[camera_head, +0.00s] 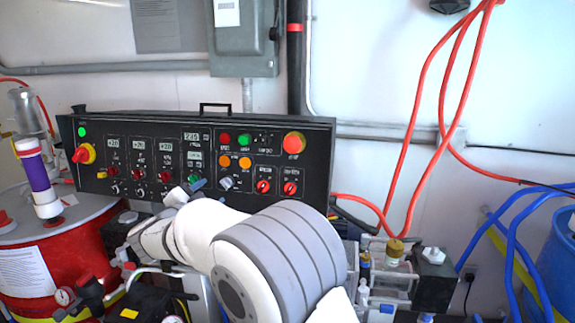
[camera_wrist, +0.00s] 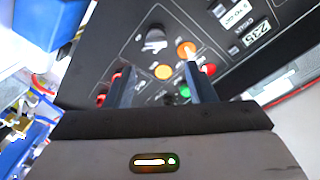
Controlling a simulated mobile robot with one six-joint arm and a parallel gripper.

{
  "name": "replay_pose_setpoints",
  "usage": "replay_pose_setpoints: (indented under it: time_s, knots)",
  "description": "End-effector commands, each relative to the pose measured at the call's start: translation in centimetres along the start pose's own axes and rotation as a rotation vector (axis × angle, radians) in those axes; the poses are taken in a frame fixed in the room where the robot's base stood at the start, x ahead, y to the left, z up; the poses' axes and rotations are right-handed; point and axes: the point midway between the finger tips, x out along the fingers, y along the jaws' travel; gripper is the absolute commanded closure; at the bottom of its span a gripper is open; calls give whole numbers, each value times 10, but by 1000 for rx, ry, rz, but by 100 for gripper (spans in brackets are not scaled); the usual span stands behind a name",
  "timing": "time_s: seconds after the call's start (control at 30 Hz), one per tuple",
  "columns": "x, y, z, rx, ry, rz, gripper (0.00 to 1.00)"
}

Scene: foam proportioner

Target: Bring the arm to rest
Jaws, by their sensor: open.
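My gripper (camera_wrist: 160,74) is open, with its two dark fingers apart in the wrist view and nothing held between them. The fingers point at the black control panel (camera_wrist: 95,62), with orange buttons, a green button and a grey knob (camera_wrist: 154,40) beyond and between the tips. I cannot tell whether a fingertip touches the panel. In the head view my white and grey arm reaches from the lower middle toward the panel (camera_head: 325,150). My gripper is small there, low in front of the panel's middle, and partly hidden by my arm. The grey knob (camera_head: 227,183) is just right of it.
A red drum (camera_head: 85,245) with a purple-and-white cylinder (camera_head: 36,175) stands at left. Brass and clear fittings (camera_head: 392,262) are right of my arm. Red hoses (camera_head: 415,110) hang at right, with blue hoses (camera_head: 515,240) beside a blue barrel (camera_head: 558,255).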

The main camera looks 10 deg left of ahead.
Motion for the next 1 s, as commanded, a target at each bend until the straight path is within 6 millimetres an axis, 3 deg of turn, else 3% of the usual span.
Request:
replay_pose_setpoints:
  time_s: [0.17,0.27,0.37,0.47,0.67,0.8,0.9,1.0]
  knots:
    - [35,5,-59,-48,-135,-120,50]
    - [44,23,-93,-120,-254,-189,50]
    - [39,53,-122,-210,-383,-227,50]
    - [22,96,-145,-313,-521,-228,50]
    - [-42,212,-185,-527,-810,-118,50]
    - [-102,297,-208,-649,-996,31,50]
    - [-144,349,-223,-712,-1107,150,50]
    - [-180,387,-235,-750,-1191,254,50]
